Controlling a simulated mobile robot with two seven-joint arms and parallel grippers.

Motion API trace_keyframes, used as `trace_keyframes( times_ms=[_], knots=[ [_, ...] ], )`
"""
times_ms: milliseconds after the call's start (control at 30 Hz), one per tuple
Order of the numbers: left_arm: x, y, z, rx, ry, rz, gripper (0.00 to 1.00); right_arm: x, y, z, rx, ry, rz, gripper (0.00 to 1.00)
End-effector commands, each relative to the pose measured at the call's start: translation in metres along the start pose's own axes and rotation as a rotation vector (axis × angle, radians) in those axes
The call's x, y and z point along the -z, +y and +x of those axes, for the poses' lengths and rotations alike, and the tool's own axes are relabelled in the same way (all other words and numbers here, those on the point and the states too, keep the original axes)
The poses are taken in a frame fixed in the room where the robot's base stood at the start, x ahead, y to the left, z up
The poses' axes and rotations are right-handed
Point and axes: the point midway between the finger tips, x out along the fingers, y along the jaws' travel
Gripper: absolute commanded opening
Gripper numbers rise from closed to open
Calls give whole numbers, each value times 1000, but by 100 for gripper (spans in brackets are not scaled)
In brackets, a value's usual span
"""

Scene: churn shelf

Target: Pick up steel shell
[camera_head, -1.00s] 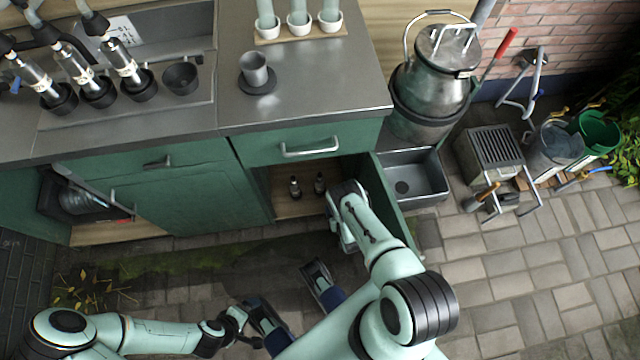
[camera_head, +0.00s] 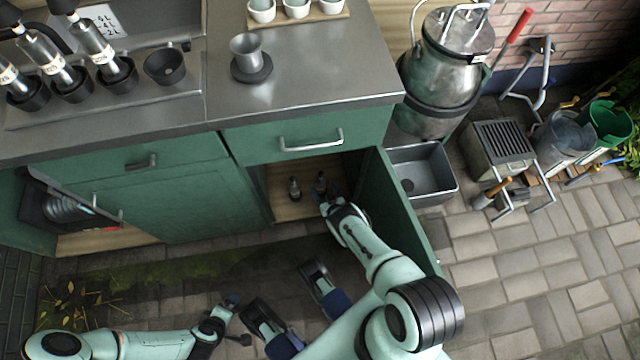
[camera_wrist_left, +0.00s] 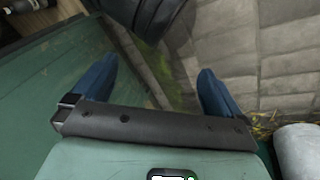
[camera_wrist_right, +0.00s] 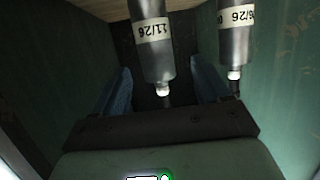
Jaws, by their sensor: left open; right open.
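Two labelled shells, dark and metallic-looking, stand on the wooden floor inside the open cabinet: a left one (camera_head: 295,188) and a right one (camera_head: 320,184). In the right wrist view, one shell (camera_wrist_right: 152,48) marked 11/26 lies in line with the gap between my fingers, and the other (camera_wrist_right: 236,42) is beyond the right finger. My right gripper (camera_head: 331,199) is open at the cabinet opening, close to the right shell, holding nothing; whether it touches is unclear. My left gripper (camera_head: 238,319) is open and empty, low over the paving; its fingers also show in the left wrist view (camera_wrist_left: 150,80).
The green cabinet door (camera_head: 398,212) stands open right of my right arm. A drawer front (camera_head: 305,140) with a handle is above the opening. A grey basin (camera_head: 420,172) stands beyond the door. Steel shells in black cups (camera_head: 115,75) stand on the counter.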

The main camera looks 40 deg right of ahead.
Motion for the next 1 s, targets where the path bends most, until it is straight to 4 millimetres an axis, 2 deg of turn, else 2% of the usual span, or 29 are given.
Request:
trace_keyframes(
  times_ms=[100, 300, 433, 667, 800, 900, 1000],
  knots=[
    [12, -5, 14, 5, 35, -4, 100, -2, 2, 19, 1, 4, -2, 75],
    [-12, -25, 30, 40, -38, -23, 100, -2, 4, 42, 0, 2, 0, 75],
    [-19, -30, 33, 48, -61, -29, 100, 0, 3, 48, 0, 1, 1, 75],
    [-20, -30, 32, 49, -64, -30, 100, 1, 3, 48, 0, 1, 1, 75],
    [-19, -30, 32, 49, -63, -30, 100, 0, 3, 48, 0, 1, 1, 30],
    [-19, -30, 32, 49, -63, -30, 100, 0, 3, 48, 0, 0, 1, 0],
    [-19, -30, 32, 49, -63, -30, 100, 1, 3, 49, 0, 3, 1, 0]
  ],
)
